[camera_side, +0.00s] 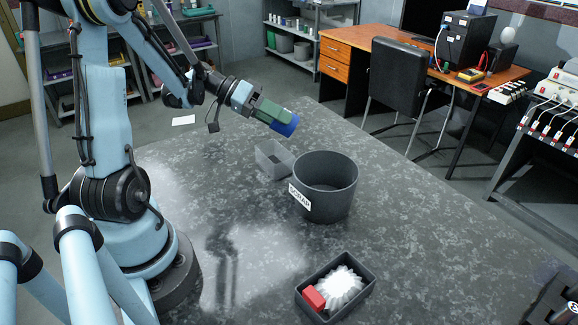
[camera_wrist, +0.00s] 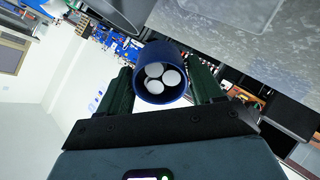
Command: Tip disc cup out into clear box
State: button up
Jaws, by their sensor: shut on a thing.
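The disc cup (camera_wrist: 158,97) is a small blue cup with several pale round discs (camera_wrist: 161,78) inside it in the wrist view. In the side view the blue cup (camera_side: 286,126) is at the tip of my gripper (camera_side: 270,116), tilted and held above the table. My gripper also shows in the wrist view (camera_wrist: 162,83), its green fingers shut on either side of the cup. The clear box (camera_side: 273,158) stands on the table below and slightly left of the cup in the side view. Its inside looks empty.
A large grey bin (camera_side: 326,184) with a white label stands close to the right of the clear box. A dark tray (camera_side: 335,310) with a red block (camera_side: 313,298) and a white ridged piece (camera_side: 342,287) is nearer the front. The table (camera_side: 430,250) is bare on the right.

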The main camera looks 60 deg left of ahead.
jog(key=shift+s+a+f+t+h, duration=0.15)
jog(key=shift+f+t+h, duration=0.25)
jog(key=shift+t+h, duration=0.2)
jog(key=shift+s+a+f+t+h, duration=0.15)
jog(key=shift+f+t+h, duration=0.25)
jog(key=shift+t+h, duration=0.2)
dwell(1.8)
jog(key=shift+w+d+r+g+y, duration=0.15)
jog(key=shift+w+r+g+y, duration=0.1)
jog(key=shift+w+g+y, duration=0.2)
jog(key=shift+w+d+r+g+y, duration=0.15)
jog(key=shift+w+r+g+y, duration=0.05)
jog(key=shift+w+g+y, duration=0.25)
jog(key=shift+w+d+r+g+y, duration=0.2)
jog(key=shift+r+g+y, duration=0.3)
jog(key=shift+g+y, duration=0.3)
jog(key=r+g+y, duration=0.1)
jog(key=g+y, duration=0.1)
jog(key=r+g+y, duration=0.1)
jog(key=g+y, duration=0.2)
jog(key=d+r+g+y, duration=0.1)
jog(key=r+g+y, duration=0.1)
jog(key=shift+d+r+g+y, duration=0.1)
jog(key=shift+g+y, duration=0.3)
